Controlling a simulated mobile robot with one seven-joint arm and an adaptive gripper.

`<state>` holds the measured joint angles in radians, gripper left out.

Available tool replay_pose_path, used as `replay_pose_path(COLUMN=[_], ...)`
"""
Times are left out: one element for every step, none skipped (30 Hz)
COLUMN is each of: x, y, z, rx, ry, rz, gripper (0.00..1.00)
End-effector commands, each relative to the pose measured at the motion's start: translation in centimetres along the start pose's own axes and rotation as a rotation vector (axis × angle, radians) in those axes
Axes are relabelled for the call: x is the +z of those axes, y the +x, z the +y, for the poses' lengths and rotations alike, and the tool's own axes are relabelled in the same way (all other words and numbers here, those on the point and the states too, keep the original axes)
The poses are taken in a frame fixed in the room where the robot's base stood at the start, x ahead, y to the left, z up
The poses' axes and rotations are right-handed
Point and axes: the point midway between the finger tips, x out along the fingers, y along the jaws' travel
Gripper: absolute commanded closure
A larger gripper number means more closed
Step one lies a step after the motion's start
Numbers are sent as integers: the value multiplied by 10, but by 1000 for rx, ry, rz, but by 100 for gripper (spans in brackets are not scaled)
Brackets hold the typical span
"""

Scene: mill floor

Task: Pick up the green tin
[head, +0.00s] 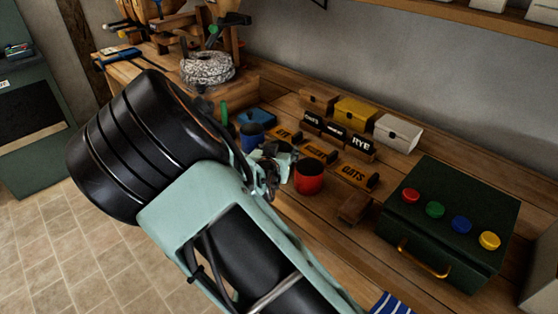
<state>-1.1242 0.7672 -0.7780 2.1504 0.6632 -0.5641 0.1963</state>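No whole green tin shows clearly. A narrow upright green shape (224,113) stands just past my arm at the left part of the bench, and I cannot tell if it is the tin. A red tin (309,178) and a blue tin (251,136) stand on the bench, one on each side of my gripper (275,165).
Orange-labelled blocks (320,152) lie behind the red tin. Small boxes (355,112) line the wall. A dark green case (455,215) with coloured knobs stands at right, with a wooden block (354,208) beside it. A speckled coil (207,68) is at back left.

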Motion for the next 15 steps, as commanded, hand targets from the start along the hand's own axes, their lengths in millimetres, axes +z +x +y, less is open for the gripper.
replay_pose_path(x=[0, 0, 0, 0, 0, 0, 0, -1, -1, -2, -2, -4, -5, -7, -10], y=[0, 0, 0, 0, 0, 0, 0, 0, 0, -1, -1, -2, -2, -3, -4], z=[0, 0, 0, 0, 0, 0, 0, 0, 0, 0, 0, 0, 0, 0, 0], rx=[0, 0, 0, 0, 0, 0, 0, 0, 0, 0, 0, 0, 0, 0, -1], ry=[0, 0, 0, 0, 0, 0, 0, 0, 1, 1, 1, 1, 1, 1, 2], rz=[0, 0, 1, 1, 1, 1, 1, 1, 1, 1, 1, 1, 1, 1, 1], gripper=[69, 72, 72, 72, 72, 72, 72, 72, 72, 72, 72, 72, 72, 72, 72])
